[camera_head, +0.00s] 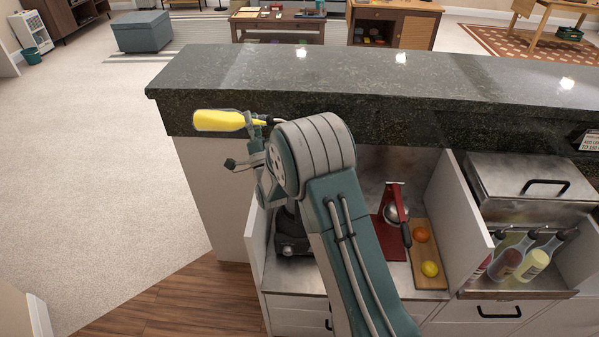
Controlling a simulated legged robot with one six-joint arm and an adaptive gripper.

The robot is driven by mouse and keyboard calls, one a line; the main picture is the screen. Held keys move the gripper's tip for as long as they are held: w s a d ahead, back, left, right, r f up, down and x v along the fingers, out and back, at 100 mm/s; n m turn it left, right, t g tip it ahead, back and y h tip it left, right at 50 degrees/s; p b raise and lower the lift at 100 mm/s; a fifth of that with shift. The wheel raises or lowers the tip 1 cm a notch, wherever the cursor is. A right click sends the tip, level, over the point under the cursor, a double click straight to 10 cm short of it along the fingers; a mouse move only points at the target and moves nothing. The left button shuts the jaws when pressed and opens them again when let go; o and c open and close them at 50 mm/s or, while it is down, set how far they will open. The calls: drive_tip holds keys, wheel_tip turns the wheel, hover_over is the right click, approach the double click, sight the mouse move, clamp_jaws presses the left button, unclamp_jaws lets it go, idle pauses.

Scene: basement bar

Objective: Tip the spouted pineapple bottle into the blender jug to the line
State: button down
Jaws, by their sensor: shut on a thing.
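The spouted pineapple bottle (218,121), yellow inside clear walls, is held on its side above the left part of the lower bar station. Its base points left and its neck points right, toward my arm. My gripper (252,128) is shut on it near the neck end. A dark spout shows beside my wrist. A dark blender base (290,240) stands on the steel worktop below. My arm covers most of the blender, so the jug, its line and its fill level cannot be made out. I cannot tell whether liquid is flowing.
A red citrus press (391,222) and a board (430,277) with an orange and a lemon stand right of my arm. Several bottles (505,263) sit in a rail below a lidded steel bin (530,185). The raised dark stone counter (400,85) runs behind, its top clear.

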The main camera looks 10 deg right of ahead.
drive_tip(key=shift+d+r+m+t+h, duration=0.15)
drive_tip(key=shift+d+m+t+h, duration=0.15)
drive_tip(key=shift+d+m+h, duration=0.35)
drive_tip(key=shift+a, duration=0.4)
drive_tip(key=shift+d+m+h, duration=0.2)
drive_tip(key=shift+m+h, duration=0.05)
drive_tip(key=shift+a, duration=0.1)
drive_tip(key=shift+m+t+h+p, duration=0.4)
drive_tip(key=shift+m+h+p, duration=0.5)
drive_tip(key=shift+p, duration=0.55)
idle(4.6)
